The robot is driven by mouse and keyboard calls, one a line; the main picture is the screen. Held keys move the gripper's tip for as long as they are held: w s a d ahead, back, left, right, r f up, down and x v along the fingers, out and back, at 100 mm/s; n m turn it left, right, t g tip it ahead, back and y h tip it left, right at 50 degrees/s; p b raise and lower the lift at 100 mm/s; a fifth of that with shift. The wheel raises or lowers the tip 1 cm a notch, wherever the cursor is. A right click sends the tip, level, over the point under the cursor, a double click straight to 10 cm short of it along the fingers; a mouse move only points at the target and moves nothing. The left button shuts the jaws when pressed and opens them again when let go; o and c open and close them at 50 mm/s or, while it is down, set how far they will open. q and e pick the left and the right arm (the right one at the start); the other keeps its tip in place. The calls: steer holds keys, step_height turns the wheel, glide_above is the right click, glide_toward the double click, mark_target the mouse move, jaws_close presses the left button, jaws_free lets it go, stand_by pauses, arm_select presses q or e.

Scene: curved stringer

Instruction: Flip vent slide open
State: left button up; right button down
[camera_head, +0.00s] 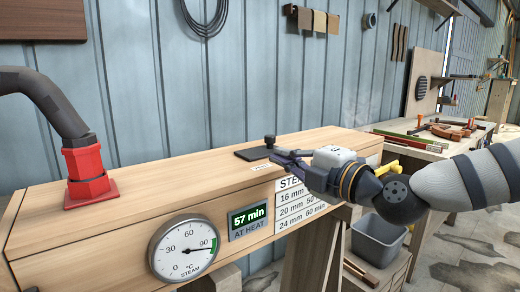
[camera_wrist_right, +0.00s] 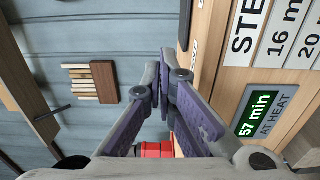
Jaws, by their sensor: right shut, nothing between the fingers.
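The vent slide (camera_head: 255,152) is a dark flat plate on top of the long wooden steam box (camera_head: 130,185), with a small dark upright knob (camera_head: 270,141) at its far right edge. My right gripper (camera_head: 278,158) is shut and empty, its purple-grey fingers just right of the plate at the box's front top edge. I cannot tell whether the fingers touch the plate. In the right wrist view the fingertips (camera_wrist_right: 166,62) meet, and a dark edge, probably the plate, shows beside them at the top. Whatever opening lies under the plate is hidden. My left gripper is out of view.
A red fitting with a dark hose (camera_head: 88,172) stands on the box's left end. A steam gauge (camera_head: 184,248) and a timer display (camera_head: 248,221) reading 57 min are on the front. A grey bin (camera_head: 378,241) sits below right. The box top between fitting and plate is clear.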

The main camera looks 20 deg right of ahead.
mark_target(265, 155)
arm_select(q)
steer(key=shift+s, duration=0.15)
arm_select(e)
steer(key=shift+s, duration=0.1)
steer(key=b+x, duration=0.1)
steer(key=x, duration=0.5)
steer(key=f+b+x, duration=0.1)
steer(key=x, duration=0.3)
steer(key=shift+b, duration=0.35)
steer(key=w+d, duration=0.2)
steer(key=d, duration=0.1)
steer(key=shift+w+r, duration=0.1)
steer(key=shift+r, duration=0.1)
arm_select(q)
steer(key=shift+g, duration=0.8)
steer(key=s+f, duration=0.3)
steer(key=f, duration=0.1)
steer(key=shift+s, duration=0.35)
arm_select(e)
steer(key=shift+w+d+r, duration=0.15)
steer(key=shift+r, duration=0.05)
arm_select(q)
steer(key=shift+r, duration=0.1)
